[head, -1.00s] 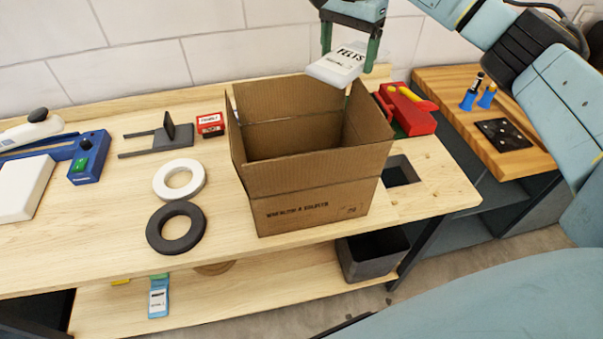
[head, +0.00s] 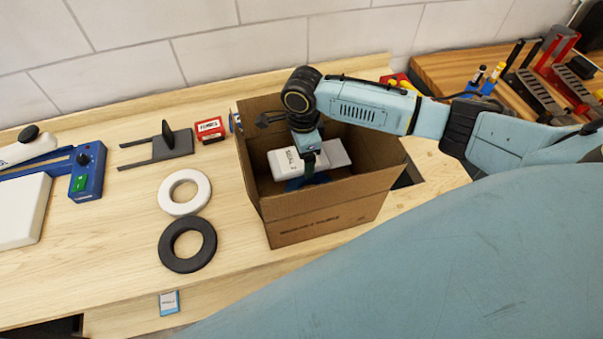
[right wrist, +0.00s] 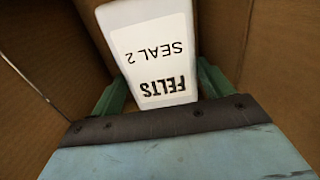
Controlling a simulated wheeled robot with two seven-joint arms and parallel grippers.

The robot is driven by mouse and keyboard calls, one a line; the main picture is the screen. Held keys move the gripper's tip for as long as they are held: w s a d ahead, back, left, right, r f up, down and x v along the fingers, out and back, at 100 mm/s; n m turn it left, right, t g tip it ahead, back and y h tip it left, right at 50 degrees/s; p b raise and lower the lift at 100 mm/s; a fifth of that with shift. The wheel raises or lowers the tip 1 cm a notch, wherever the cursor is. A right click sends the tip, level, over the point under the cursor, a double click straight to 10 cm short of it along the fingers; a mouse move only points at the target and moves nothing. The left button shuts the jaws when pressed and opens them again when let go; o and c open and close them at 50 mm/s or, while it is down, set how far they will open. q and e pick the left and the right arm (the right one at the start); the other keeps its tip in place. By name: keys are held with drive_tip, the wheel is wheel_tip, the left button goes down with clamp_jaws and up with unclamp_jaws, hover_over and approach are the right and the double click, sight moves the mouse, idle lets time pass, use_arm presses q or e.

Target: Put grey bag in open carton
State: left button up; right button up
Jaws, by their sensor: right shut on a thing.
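The grey bag (head: 287,163), pale with a white label, is inside the open carton (head: 318,220), below its rim. In the right wrist view the bag (right wrist: 155,55) shows its label, "FELTS SEAL 2", upside down. My right gripper (head: 310,165) reaches down into the carton and is shut on the bag; its green fingers (right wrist: 160,90) lie on either side of it. Whether the bag touches the carton floor cannot be told. Something blue (head: 298,184) shows just below the bag in the carton. My left gripper is not in view.
A white ring (head: 170,200) and a black ring (head: 168,251) lie left of the carton. A wooden board (head: 470,68) with tools is at the back right.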

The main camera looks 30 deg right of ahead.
hover_over(303, 178)
drive_tip(key=s+a, duration=0.1)
drive_tip(key=s, duration=0.1)
wheel_tip(303, 178, down, 6)
drive_tip(key=shift+a+f, duration=0.1)
wheel_tip(303, 178, down, 3)
drive_tip(key=shift+f, duration=0.35)
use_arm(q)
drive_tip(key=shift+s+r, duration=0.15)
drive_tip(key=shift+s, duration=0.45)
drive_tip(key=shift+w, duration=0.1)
use_arm(e)
drive_tip(key=shift+f, duration=0.1)
drive_tip(key=shift+f, duration=0.3)
drive_tip(key=o, duration=1.1)
drive_tip(key=shift+c, duration=0.2)
